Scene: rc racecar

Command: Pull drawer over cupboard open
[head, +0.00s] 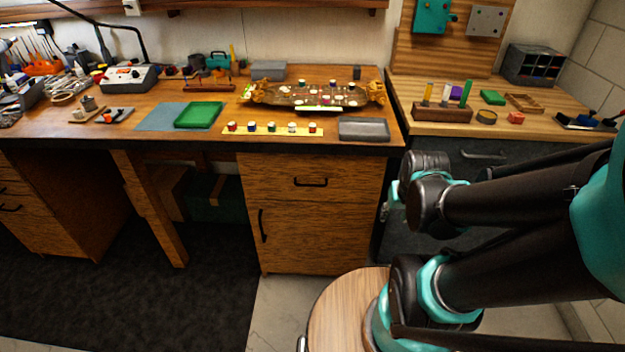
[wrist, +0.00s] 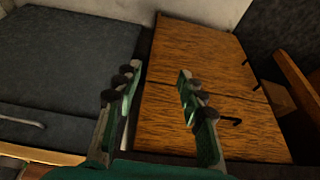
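The wooden drawer (head: 276,172) sits under the right part of the long workbench, directly above the cupboard door (head: 325,240). The drawer looks flush and closed, with a dark horizontal handle (head: 311,183). The door is also shut and has a dark upright handle (head: 263,225). My gripper (head: 386,210) is right of the drawer front in the head view, partly hidden by my arm. In the wrist view my gripper (wrist: 158,85) is open and empty, its fingers pointing toward the wooden front. The drawer handle (wrist: 231,121) shows right of the fingers, apart from them.
A dark grey drawer cabinet (head: 430,235) stands right of the wooden one; its metal handle (wrist: 22,121) shows in the wrist view. The workbench top (head: 215,143) carries trays, small jars and a model racecar (head: 315,97). The floor before the cupboard is partly clear.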

